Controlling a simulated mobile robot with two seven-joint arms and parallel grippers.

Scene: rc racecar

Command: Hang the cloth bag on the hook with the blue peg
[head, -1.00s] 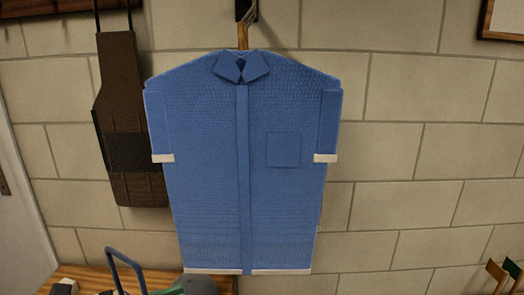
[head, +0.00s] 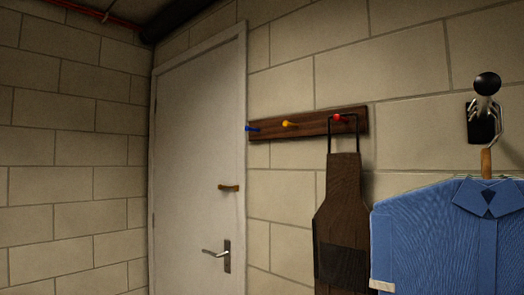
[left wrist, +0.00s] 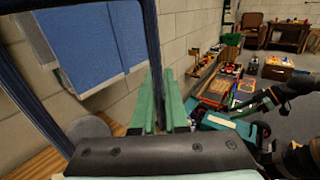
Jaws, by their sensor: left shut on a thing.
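The blue peg (head: 253,128) is at the left end of a dark wooden rail (head: 310,124) on the wall, beside the white door, and is bare. My left gripper (left wrist: 160,103) shows green fingers in the left wrist view, shut on the dark blue handle strap (left wrist: 157,82) of the cloth bag. The strap loops up past the top of that view; the bag's body cannot be made out. Neither gripper shows in the head view.
A yellow peg (head: 288,124) is empty. A brown apron (head: 340,215) hangs from the red peg (head: 338,118). A blue shirt (head: 430,235) hangs at the right from a separate hook (head: 484,120). The white door (head: 195,150) has a handle. The wooden bench (left wrist: 40,160) is below.

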